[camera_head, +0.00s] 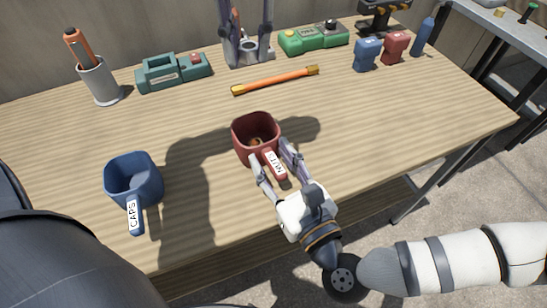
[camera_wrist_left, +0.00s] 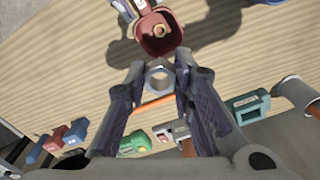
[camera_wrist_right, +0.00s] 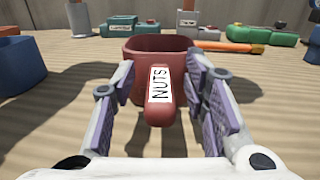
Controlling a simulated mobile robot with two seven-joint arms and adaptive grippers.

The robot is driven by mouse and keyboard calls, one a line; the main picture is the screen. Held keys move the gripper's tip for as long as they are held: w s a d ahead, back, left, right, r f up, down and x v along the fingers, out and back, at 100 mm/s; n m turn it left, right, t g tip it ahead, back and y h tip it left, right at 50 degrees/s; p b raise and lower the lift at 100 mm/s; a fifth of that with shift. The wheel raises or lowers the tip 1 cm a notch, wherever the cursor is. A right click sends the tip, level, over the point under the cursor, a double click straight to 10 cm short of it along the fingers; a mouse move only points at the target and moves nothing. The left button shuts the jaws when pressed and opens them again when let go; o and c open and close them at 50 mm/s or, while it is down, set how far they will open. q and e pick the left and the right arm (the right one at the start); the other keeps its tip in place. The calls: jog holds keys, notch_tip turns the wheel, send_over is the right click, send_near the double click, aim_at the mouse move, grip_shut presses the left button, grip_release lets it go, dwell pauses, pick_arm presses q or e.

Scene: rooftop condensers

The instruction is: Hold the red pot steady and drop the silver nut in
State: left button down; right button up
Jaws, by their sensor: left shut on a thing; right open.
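The red pot (camera_head: 242,143) stands on the table; its handle (camera_wrist_right: 161,95) is labelled NUTS and points toward my right gripper. My right gripper (camera_head: 274,164) is open, its fingers on either side of the handle; I cannot tell if they touch it. My left gripper (camera_head: 249,55) is at the back of the table in the head view, away from the pot. It is shut on the silver nut (camera_wrist_left: 158,79), a ring seen between its fingertips in the left wrist view. A copper-coloured piece (camera_wrist_left: 160,31) lies inside the pot.
A blue pot (camera_head: 133,178) labelled CAPS stands left of the red pot. An orange stick (camera_head: 275,80) lies behind the red pot. A pen cup (camera_head: 100,82), a teal case (camera_head: 174,72) and a green case (camera_head: 314,38) line the back. Bare wood lies around the red pot.

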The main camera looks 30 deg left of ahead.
grip_shut()
pick_arm(q)
notch_tip(320, 180, down, 14)
jog(key=shift+r, duration=0.1)
dwell(0.5)
